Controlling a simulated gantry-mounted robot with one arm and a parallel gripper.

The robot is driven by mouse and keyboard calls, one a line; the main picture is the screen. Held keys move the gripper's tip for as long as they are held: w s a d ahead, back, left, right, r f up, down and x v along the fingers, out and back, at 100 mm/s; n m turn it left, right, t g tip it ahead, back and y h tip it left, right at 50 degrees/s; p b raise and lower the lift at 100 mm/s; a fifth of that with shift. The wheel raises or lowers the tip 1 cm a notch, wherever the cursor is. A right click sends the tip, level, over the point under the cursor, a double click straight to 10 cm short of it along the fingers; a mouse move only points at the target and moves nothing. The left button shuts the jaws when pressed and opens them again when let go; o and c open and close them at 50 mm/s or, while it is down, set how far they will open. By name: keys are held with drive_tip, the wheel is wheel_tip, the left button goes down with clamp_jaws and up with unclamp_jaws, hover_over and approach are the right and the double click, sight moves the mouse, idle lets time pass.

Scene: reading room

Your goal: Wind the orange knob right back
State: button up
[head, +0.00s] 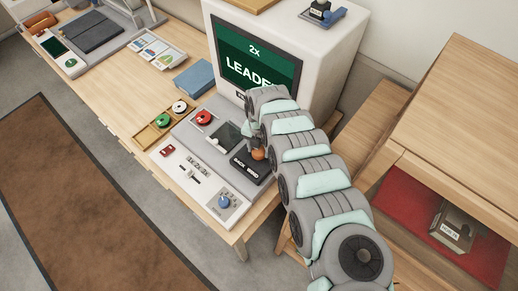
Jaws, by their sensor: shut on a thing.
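The orange knob (258,154) stands on a dark block marked "BACK" and "FWD" (249,168), at the right end of the machine on the desk. My gripper (256,146) reaches down over the knob from the right and is shut on it. The fingers and wrist hide the knob's top and part of the block. The screen (256,56) behind reads "2x" and "LEADE", with the rest cut off by my arm.
The machine's panel has a blue dial (224,201), a red reel (204,117) and a slider (190,176). A wooden tray (160,121) with coloured reels and a blue box (194,79) stand left. A wooden cabinet (470,110) is close right of my arm.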

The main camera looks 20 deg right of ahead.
sight(260, 150)
idle(0.4)
drive_tip(key=o, duration=1.4)
drive_tip(key=shift+c, duration=0.2)
wheel_tip(260, 150, up, 11)
drive_tip(key=shift+f, duration=0.1)
